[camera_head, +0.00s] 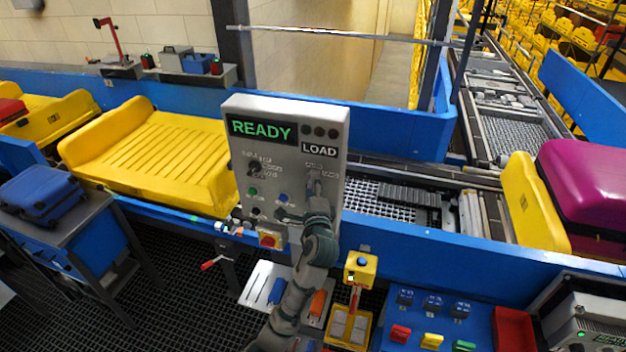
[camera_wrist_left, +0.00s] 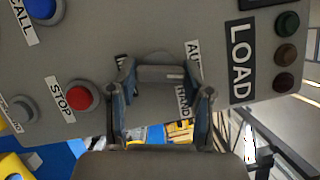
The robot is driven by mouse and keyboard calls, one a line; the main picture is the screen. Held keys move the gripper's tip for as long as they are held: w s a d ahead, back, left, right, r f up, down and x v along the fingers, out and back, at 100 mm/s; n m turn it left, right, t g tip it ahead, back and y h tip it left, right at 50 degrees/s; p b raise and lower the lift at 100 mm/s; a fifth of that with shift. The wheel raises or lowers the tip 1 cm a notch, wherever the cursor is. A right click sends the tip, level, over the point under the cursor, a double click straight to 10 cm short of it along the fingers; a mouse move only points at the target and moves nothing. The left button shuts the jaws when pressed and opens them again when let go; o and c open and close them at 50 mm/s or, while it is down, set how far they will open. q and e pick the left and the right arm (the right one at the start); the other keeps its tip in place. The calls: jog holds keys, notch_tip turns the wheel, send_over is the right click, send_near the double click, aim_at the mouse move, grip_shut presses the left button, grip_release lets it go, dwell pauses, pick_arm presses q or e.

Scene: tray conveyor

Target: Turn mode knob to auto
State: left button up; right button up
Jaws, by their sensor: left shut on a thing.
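The grey control panel (camera_head: 290,130) stands upright with a green READY display (camera_head: 262,129) and a LOAD label (camera_head: 319,150). My left gripper (camera_head: 316,186) reaches up from below to the knob on the panel's right side. In the left wrist view my left gripper (camera_wrist_left: 162,82) is shut with a finger on each side of the mode knob (camera_wrist_left: 160,73). A label starting with "AU" (camera_wrist_left: 194,58) shows beside the right finger. The gripper hides most of the knob and other lettering, so I cannot tell its setting. My right gripper is out of view.
A red STOP button (camera_wrist_left: 79,97) and a blue CALL button (camera_wrist_left: 42,9) are near the gripper. A second knob (camera_head: 258,167) is on the panel's left. A yellow tray (camera_head: 150,150) and a purple suitcase (camera_head: 585,185) flank the panel.

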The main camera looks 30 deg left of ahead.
pick_arm(q)
jog(key=shift+f+n+g, duration=0.15)
jog(key=shift+n+g, duration=0.45)
jog(key=shift+n, duration=0.7)
jog(key=shift+n+h, duration=0.3)
jog(key=o, duration=1.2)
jog(key=shift+c, duration=0.2)
jog(key=shift+a, duration=0.1)
jog(key=v, duration=1.2)
jog(key=shift+w, duration=0.15)
